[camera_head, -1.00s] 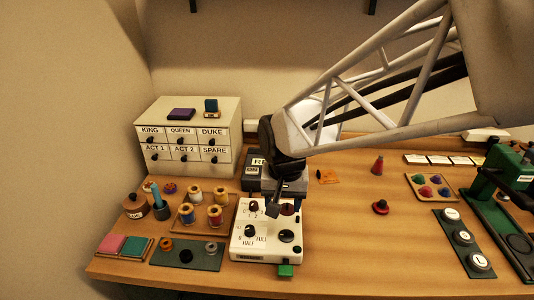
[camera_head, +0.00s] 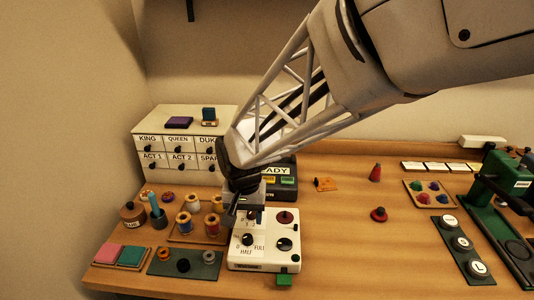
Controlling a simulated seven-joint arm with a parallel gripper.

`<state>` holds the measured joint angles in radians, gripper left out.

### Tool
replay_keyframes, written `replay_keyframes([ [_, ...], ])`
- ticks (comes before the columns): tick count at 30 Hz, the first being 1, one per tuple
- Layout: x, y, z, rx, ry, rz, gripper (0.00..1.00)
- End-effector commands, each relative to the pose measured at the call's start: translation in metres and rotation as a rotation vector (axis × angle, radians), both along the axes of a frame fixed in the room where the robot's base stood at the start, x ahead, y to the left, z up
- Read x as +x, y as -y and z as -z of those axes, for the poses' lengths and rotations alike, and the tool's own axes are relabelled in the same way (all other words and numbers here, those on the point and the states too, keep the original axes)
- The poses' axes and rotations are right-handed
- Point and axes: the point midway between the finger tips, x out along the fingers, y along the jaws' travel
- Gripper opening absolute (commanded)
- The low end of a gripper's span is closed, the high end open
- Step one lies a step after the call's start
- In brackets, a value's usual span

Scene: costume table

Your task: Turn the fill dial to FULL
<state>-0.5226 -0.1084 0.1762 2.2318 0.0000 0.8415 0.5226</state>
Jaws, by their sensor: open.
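The white control box (camera_head: 264,262) stands at the front middle of the table. Its fill dial (camera_head: 247,239) is a black knob at the left of the box, with HALF printed below it and FULL to its right. The knob's exact pointer direction is too small to read. My gripper (camera_head: 243,213) points down above the left part of the box, just behind the fill dial, and is open with nothing seen in it. It hides the upper left of the box, with the other small dial there. Whether a finger touches the box cannot be told.
A second black knob (camera_head: 284,244) and a dark red round part (camera_head: 285,217) are on the box's right side. A tray of thread spools (camera_head: 186,227) stands close at left.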

Motion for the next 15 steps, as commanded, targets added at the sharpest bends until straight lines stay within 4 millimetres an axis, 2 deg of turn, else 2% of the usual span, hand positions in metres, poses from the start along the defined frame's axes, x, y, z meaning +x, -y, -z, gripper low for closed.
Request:
replay_keyframes([
  [5, 0.0, 0.0, 0.012, -0.002, -0.003, 0.0, 0.56],
  [15, 0.0, 0.0, 0.051, -0.001, -0.002, 0.0, 0.56],
])
